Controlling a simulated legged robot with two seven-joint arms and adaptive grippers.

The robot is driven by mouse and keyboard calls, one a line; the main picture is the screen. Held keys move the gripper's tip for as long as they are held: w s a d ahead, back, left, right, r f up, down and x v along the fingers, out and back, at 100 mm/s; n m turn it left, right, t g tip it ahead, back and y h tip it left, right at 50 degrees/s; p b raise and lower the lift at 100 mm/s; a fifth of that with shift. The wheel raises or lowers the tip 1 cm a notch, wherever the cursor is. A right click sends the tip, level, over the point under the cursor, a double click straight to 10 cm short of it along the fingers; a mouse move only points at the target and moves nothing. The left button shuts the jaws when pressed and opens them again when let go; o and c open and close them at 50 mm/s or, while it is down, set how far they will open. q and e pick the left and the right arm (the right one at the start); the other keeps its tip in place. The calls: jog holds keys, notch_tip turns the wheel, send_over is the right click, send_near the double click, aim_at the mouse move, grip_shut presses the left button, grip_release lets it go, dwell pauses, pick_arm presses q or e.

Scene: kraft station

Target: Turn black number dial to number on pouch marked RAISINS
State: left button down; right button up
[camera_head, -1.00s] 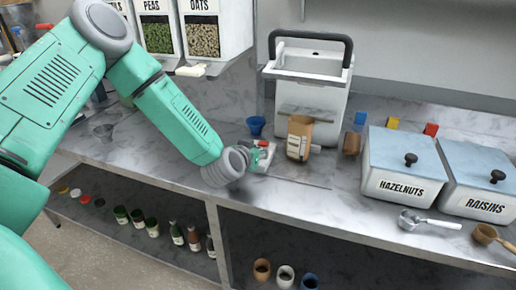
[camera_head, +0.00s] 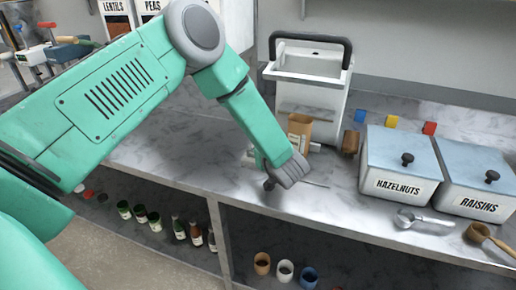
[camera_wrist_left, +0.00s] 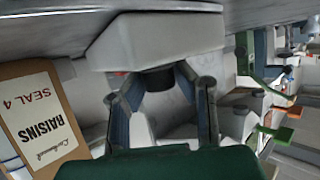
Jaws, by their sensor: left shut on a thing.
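The pouch marked RAISINS (camera_wrist_left: 40,120) is brown with a white label that also reads SEAL 4; it stands at the left of the left wrist view. In the head view the pouch (camera_head: 299,126) is partly behind my left arm. The black dial (camera_wrist_left: 155,80) sits on a pale grey-white body (camera_wrist_left: 155,40) in the left wrist view. My left gripper (camera_wrist_left: 160,88) has one finger on each side of the dial and is shut on it. The dial's numbers cannot be read. In the head view my arm hides the fingertips and dial. My right gripper is not in view.
HAZELNUTS (camera_head: 400,185) and RAISINS (camera_head: 480,203) containers stand to the right, with a metal scoop (camera_head: 425,220) in front. Several jars and bottles stand on the lower shelf.

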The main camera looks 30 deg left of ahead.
pick_arm(q)
jog(key=shift+f, duration=0.1)
dwell(0.3)
jog(key=c, duration=1.3)
grip_release()
jog(key=shift+d, duration=0.1)
jog(key=shift+o, duration=0.2)
jog(key=shift+s+d+r, duration=0.2)
jog(key=shift+d+r, duration=0.1)
jog(key=shift+d, duration=0.1)
jog(key=v, duration=1.1)
jog(key=shift+d+f, duration=0.1)
jog(key=shift+d, duration=0.15)
